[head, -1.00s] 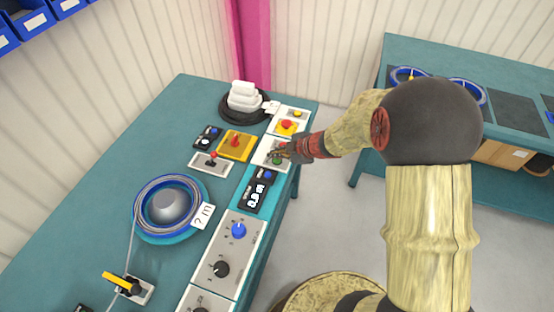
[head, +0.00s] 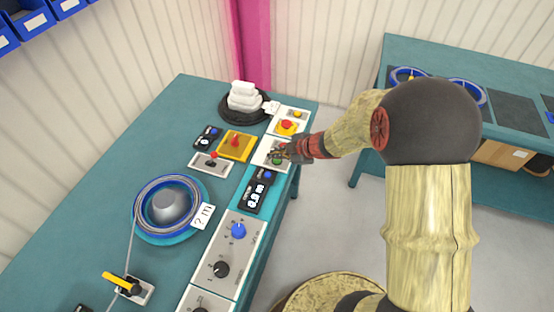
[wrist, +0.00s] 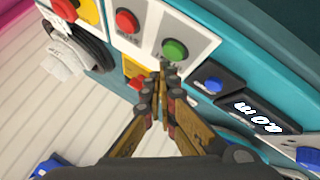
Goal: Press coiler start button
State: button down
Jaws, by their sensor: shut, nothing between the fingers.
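The green button (wrist: 174,50) sits on a white panel (wrist: 205,45) beside a red button (wrist: 127,20) in the wrist view. In the head view the green button (head: 277,160) shows just under my gripper (head: 276,154). In the wrist view my gripper (wrist: 165,72) is shut and empty, its fingertips together just below the green button in the picture. I cannot tell whether the tips touch the panel. In the head view the gripper hides part of the white panel.
A meter display (head: 256,195) with a blue button stands beside the panel.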

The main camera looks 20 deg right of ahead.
jog(key=shift+f, duration=0.35)
